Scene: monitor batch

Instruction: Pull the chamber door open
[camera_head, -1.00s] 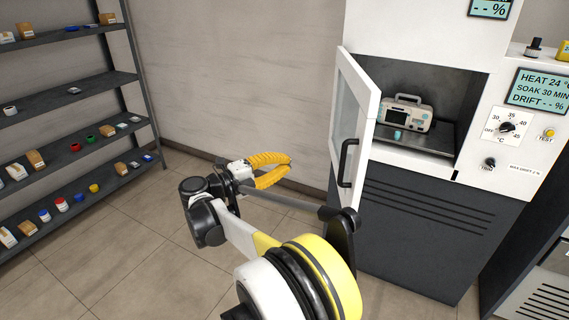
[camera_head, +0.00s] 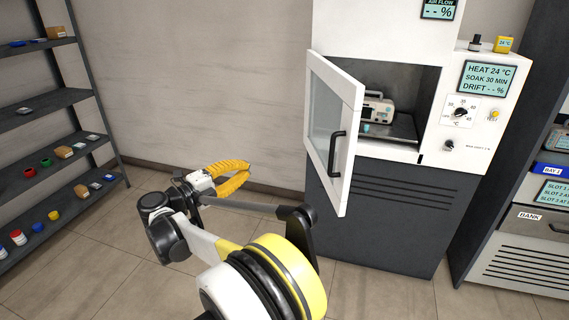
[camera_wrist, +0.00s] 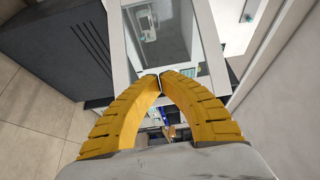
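The chamber door (camera_head: 356,120) is a white frame with a glass pane and stands partly open at the left of the chamber opening. Its black bar handle (camera_head: 336,155) is on the outer face near the free edge. Inside the chamber (camera_head: 427,95) a beige device (camera_head: 377,107) sits on a dark shelf. My gripper (camera_head: 247,170) has yellow ridged fingers and appears left of the door, with no contact visible. In the wrist view the fingertips (camera_wrist: 160,76) meet with nothing seen between them, and the door's glass and white frame (camera_wrist: 120,55) lie behind them.
A grey shelf rack (camera_head: 65,150) with small boxes and jars stands at the left. A control panel (camera_head: 475,105) is right of the opening. A dark rack (camera_head: 530,160) with displays stands at the far right. Tiled floor (camera_head: 110,235) is free between shelf and cabinet.

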